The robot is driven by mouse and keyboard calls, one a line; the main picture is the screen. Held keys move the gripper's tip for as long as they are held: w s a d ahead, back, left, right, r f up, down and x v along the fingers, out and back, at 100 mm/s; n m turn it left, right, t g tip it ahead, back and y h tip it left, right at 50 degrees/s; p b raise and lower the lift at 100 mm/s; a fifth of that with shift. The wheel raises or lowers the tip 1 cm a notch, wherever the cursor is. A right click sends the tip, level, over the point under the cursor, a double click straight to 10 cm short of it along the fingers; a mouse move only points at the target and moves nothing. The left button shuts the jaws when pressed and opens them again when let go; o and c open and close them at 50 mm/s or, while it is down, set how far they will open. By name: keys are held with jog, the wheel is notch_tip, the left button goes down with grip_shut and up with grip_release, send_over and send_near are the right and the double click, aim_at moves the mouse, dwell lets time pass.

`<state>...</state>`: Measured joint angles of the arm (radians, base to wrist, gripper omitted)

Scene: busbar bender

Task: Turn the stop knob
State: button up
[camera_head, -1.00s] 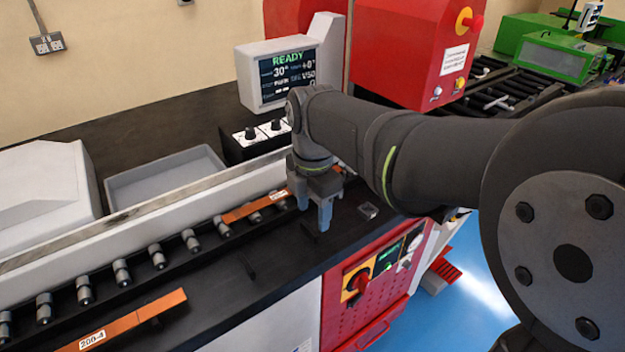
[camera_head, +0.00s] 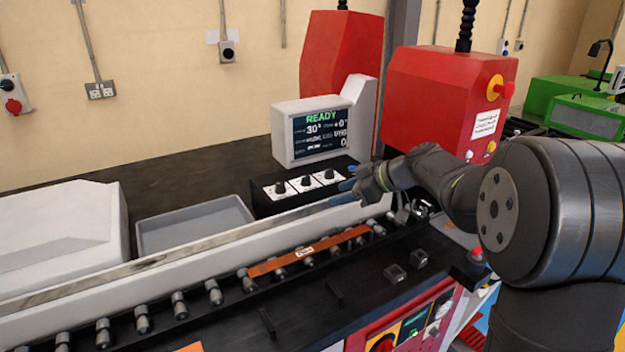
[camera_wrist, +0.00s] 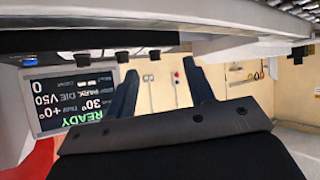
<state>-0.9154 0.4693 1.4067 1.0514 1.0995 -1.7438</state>
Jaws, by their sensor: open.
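A black control box (camera_head: 262,203) carries three black knobs on white dial plates: a left knob (camera_head: 279,188), a middle knob (camera_head: 306,181) and a right knob (camera_head: 329,174). Their labels are too small to read, so I cannot tell which is the stop knob. My gripper (camera_head: 341,192) is open and empty, its blue-grey fingers pointing left, just right of the right knob and apparently not touching it. The upside-down wrist view shows both spread fingers (camera_wrist: 162,88) with the wall between them, and dark knobs (camera_wrist: 121,56) along the top.
A display (camera_head: 322,132) reading READY and 30° stands just above the knobs; it also shows in the wrist view (camera_wrist: 75,100). The white rail (camera_head: 225,248) runs in front of the box. An orange bar (camera_head: 308,250) lies on the rollers. A grey tray (camera_head: 195,227) sits left.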

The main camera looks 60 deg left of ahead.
jog(key=w+a+r+m+y, duration=0.2)
jog(key=w+m+y, duration=0.1)
jog(key=w, duration=0.3)
send_near(309, 178)
jog(key=shift+t, duration=0.4)
jog(key=x, duration=0.9)
jog(key=shift+s+a, duration=0.25)
jog(key=shift+a, duration=0.1)
jog(key=c, duration=1)
